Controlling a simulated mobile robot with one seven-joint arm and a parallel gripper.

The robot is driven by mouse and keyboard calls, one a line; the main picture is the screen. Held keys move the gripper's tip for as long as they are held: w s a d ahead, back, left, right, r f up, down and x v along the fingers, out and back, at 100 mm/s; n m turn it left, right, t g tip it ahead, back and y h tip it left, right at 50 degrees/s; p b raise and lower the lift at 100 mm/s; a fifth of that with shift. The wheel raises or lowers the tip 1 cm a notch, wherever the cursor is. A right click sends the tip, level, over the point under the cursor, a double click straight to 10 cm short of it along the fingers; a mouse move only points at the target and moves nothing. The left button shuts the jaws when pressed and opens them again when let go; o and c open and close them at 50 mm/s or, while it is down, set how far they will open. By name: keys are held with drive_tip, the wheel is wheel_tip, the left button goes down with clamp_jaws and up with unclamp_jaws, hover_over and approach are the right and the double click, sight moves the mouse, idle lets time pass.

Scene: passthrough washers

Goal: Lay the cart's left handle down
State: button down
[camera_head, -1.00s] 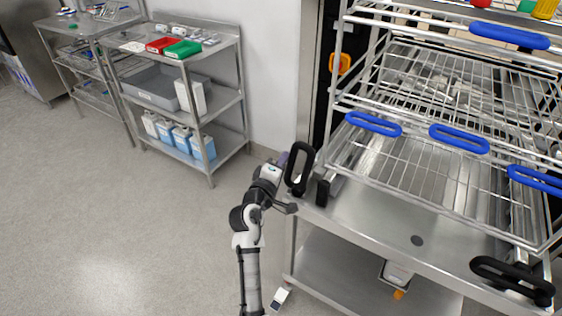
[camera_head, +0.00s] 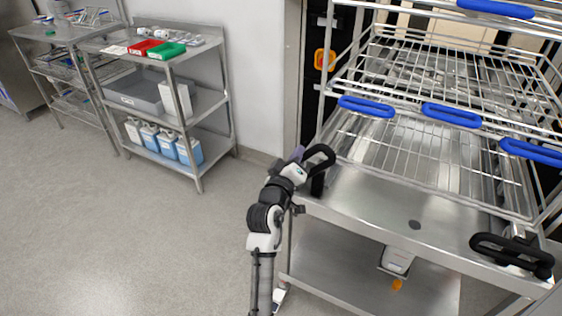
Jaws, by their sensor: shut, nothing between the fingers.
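The cart's left handle (camera_head: 322,152) is a black loop at the cart's front left corner. It stands up from the cart edge and tilts, not lying flat. My gripper (camera_head: 301,156) is at its left side, close against it; whether they touch I cannot tell. My gripper is shut and empty, its fingertips partly hidden by the handle. The steel cart (camera_head: 372,205) carries wire racks with blue grips. Its right handle (camera_head: 510,256), also black, lies low at the front right corner.
A steel shelf unit (camera_head: 207,100) with red and green trays and blue-filled bottles stands by the wall at the left. The grey floor (camera_head: 130,235) left of the cart is clear. The cart's lower shelf (camera_head: 335,262) is largely bare.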

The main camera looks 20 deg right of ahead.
drive_tip(key=s+d+f+m+h+b, duration=0.1)
drive_tip(key=s+d+f+m+b, duration=0.4)
drive_tip(key=m+b, duration=0.4)
drive_tip(key=shift+s+d+f+m+g+h+b, duration=0.2)
drive_tip(key=shift+s+f+m+g+h+b, duration=0.15)
drive_tip(key=shift+s+b, duration=0.7)
drive_tip(key=shift+w+b, duration=0.2)
drive_tip(key=shift+b, duration=0.1)
drive_tip(key=shift+r, duration=0.1)
